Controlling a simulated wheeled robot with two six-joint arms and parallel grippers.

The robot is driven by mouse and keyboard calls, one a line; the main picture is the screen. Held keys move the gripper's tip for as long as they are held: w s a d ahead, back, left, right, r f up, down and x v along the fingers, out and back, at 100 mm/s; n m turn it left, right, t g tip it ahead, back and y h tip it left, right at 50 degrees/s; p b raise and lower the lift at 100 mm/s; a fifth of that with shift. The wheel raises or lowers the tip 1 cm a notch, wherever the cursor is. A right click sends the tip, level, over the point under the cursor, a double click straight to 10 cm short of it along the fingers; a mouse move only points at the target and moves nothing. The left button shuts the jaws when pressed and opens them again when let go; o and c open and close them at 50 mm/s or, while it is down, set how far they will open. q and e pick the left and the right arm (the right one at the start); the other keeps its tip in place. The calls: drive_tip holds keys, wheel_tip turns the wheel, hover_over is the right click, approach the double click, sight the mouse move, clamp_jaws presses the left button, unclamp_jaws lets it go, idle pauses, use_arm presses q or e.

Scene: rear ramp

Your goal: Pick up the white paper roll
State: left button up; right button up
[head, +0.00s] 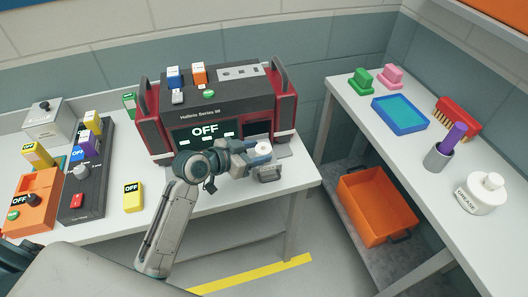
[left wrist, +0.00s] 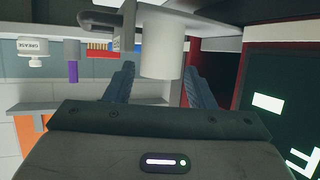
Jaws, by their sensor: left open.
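The white paper roll (head: 263,148) is at the front right of the red and black machine (head: 215,112), partly hidden by my left gripper. In the left wrist view it is a pale cylinder (left wrist: 161,52) in front of the jaws, lined up between the two fingertips. My left gripper (head: 264,156) is open, one finger on either side of the roll in the left wrist view (left wrist: 158,75). I see no clear contact between fingers and roll. My right gripper is not in view.
A grey metal bracket (head: 268,173) sits just in front of the roll. The left bench holds several control boxes and a yellow OFF block (head: 133,197). The right bench carries a blue tray (head: 400,114), a red brush (head: 458,117) and a grease pot (head: 481,194). An orange crate (head: 371,212) stands below.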

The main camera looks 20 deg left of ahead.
sight(270, 149)
use_arm(q)
drive_tip(key=shift+w+d, duration=0.2)
drive_tip(key=shift+w, duration=0.05)
drive_tip(key=p+x, duration=0.2)
drive_tip(key=x, duration=0.2)
drive_tip(key=shift+f, duration=0.1)
drive_tip(key=shift+w+d+f, duration=0.15)
drive_tip(key=shift+w+f, duration=0.05)
drive_tip(key=shift+w, duration=0.1)
drive_tip(key=shift+f, duration=0.1)
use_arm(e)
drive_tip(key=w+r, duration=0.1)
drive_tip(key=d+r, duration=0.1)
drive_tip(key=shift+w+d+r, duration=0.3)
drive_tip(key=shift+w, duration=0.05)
use_arm(q)
drive_tip(key=shift+c, duration=0.2)
drive_tip(key=c, duration=0.7)
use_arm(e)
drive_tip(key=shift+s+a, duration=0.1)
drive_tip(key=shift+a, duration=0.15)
